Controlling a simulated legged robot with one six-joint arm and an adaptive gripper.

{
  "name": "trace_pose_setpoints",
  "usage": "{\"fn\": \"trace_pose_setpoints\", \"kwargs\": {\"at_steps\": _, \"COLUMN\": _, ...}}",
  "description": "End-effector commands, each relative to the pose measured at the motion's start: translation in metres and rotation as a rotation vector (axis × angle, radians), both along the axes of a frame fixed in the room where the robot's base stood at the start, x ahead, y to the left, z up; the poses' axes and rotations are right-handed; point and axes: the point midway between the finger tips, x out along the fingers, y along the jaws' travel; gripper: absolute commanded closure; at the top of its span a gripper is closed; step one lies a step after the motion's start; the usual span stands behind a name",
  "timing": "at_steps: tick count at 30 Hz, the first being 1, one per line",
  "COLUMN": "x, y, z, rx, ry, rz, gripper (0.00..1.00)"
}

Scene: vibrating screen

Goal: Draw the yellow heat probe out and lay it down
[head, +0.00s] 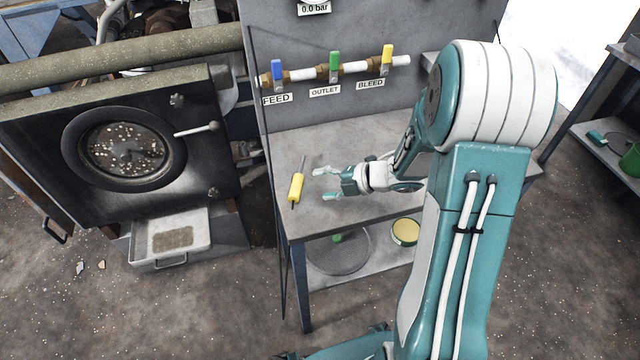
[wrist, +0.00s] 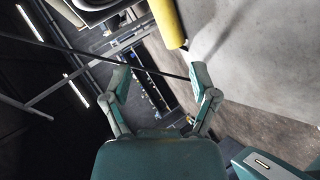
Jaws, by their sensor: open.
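The yellow heat probe (head: 296,187) lies on the grey bench top near its left edge, with a thin dark rod at each end. In the wrist view its yellow handle (wrist: 167,22) shows at the top, beyond my fingertips. My gripper (head: 326,183) is open and empty, just right of the probe and apart from it. In the wrist view my gripper (wrist: 160,78) has its two teal fingers spread, with nothing between them but the background and a thin dark line.
The bench top (head: 350,135) is clear around the probe. Behind it a panel carries FEED (head: 277,72), OUTLET (head: 334,66) and BLEED (head: 386,58) valves. Left stands a dark machine with a round port (head: 125,150) and a tray (head: 170,238). A lower shelf holds a yellow-lidded round tin (head: 405,232).

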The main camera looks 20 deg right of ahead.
Motion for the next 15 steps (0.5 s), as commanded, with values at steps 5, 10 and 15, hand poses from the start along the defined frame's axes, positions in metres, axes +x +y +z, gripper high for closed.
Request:
{"fn": "trace_pose_setpoints", "kwargs": {"at_steps": 5, "x": -0.016, "y": -0.029, "z": 0.018, "rx": -0.001, "ry": -0.003, "rz": -0.007, "gripper": 0.24}}
{"fn": "trace_pose_setpoints", "kwargs": {"at_steps": 10, "x": -0.033, "y": -0.055, "z": 0.034, "rx": -0.002, "ry": -0.001, "rz": -0.007, "gripper": 0.24}}
{"fn": "trace_pose_setpoints", "kwargs": {"at_steps": 15, "x": -0.045, "y": -0.074, "z": 0.045, "rx": 0.000, "ry": 0.000, "rz": -0.005, "gripper": 0.24}}
